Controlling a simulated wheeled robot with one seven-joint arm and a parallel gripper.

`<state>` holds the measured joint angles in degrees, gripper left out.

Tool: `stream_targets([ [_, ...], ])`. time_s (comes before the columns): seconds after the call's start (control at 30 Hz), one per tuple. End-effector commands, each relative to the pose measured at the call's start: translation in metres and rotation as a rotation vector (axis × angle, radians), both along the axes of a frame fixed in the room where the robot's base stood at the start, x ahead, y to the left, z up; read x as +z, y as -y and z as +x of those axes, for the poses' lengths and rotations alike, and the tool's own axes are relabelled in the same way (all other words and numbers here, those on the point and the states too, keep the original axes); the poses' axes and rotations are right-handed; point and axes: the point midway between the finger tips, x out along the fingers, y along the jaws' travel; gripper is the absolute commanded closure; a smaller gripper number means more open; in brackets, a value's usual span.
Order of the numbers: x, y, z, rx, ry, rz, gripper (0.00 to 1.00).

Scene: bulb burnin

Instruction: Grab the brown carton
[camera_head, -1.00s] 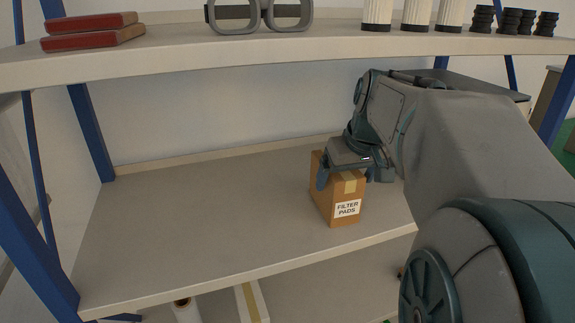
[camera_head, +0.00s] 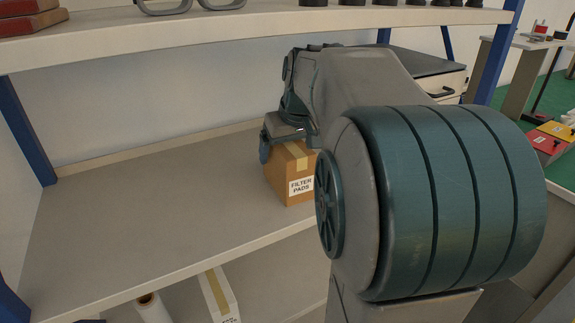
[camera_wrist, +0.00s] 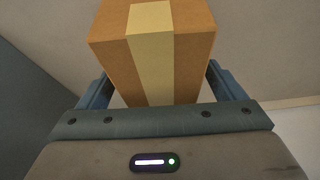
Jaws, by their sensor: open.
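The brown carton (camera_head: 288,172), labelled FILTER PADS with a tan tape strip on top, stands upright on the middle shelf (camera_head: 150,210). My arm hides its right side in the head view. In the wrist view the carton (camera_wrist: 190,55) fills the top middle. My gripper (camera_wrist: 155,88) is open, with one blue finger at the left and one at the right of the carton. I cannot tell whether the fingers touch it. In the head view my gripper (camera_head: 278,140) is at the carton's top and back, partly hidden by my arm.
An upper shelf (camera_head: 250,20) runs above my arm, with red books (camera_head: 30,18) at its left. Blue posts (camera_head: 25,130) stand at the sides. The middle shelf left of the carton is clear.

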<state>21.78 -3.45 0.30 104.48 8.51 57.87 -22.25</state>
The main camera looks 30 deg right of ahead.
Motion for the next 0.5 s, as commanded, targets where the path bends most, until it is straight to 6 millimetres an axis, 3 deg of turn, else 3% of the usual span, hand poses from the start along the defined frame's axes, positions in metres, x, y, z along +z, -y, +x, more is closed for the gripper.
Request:
stream_targets([
  [0.47,-0.0034,0.0000,-0.0001,0.000,0.000,0.000,0.11],
  [0.5,-0.0034,0.0000,-0.0001,0.000,0.000,0.000,0.19],
])
